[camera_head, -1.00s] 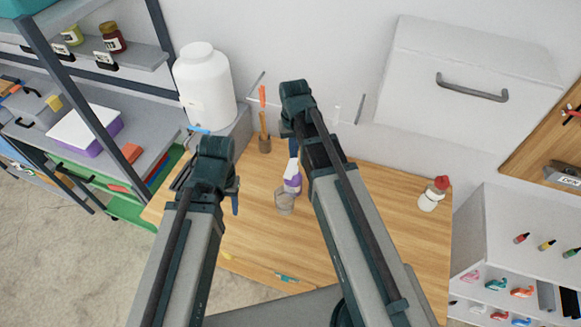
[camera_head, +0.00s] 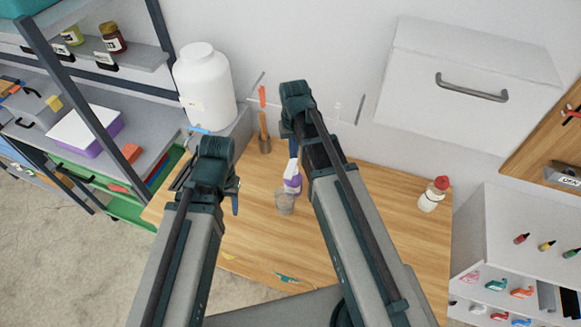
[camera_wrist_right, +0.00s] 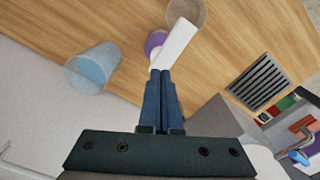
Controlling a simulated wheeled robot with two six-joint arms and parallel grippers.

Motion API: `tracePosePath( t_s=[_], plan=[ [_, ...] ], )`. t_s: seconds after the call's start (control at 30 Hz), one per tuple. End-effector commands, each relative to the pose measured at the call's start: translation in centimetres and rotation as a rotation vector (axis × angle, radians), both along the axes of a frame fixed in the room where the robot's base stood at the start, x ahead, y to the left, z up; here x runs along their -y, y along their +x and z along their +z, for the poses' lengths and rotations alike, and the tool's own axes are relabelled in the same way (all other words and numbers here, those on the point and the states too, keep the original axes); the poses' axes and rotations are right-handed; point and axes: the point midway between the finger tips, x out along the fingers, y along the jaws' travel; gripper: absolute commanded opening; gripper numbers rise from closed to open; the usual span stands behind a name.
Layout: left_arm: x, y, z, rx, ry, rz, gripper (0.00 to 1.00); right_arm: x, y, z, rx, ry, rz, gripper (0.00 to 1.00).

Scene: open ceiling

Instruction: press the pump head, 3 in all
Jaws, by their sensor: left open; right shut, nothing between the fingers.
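The pump bottle (camera_head: 292,182) stands on the wooden table, purple with a white pump head. In the right wrist view the white pump head (camera_wrist_right: 178,42) lies right at my fingertips, and part of the purple body (camera_wrist_right: 156,42) shows behind it. My right gripper (camera_head: 293,149) is shut and empty, with its blue fingers pointing down at the pump head. In the right wrist view its fingertips (camera_wrist_right: 160,72) meet the edge of the head; I cannot tell whether they press on it. My left gripper (camera_head: 236,203) is open and empty, left of the bottle.
A grey cup (camera_head: 285,203) stands just in front of the bottle. A holder with an orange-handled tool (camera_head: 264,145) is at the back left. A translucent blue cup (camera_wrist_right: 93,68) shows in the wrist view.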

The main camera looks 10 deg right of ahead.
Motion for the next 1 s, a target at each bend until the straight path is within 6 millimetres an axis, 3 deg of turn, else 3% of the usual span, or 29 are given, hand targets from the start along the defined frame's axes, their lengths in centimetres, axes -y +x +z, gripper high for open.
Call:
tracePosePath(
  t_s=[0.53, 1.0],
  plan=[
    [0.0, 0.0, -0.1, 0.0, 0.0, 0.0, 0.5, 0.0, 0.0, -0.1, 0.0, 0.0, 0.0, 0.0],
    [0.0, 0.0, -1.6, 0.0, 0.001, -0.003, 0.5, 0.0, 0.0, -1.6, 0.0, 0.0, 0.0, 0.0]
  ],
)
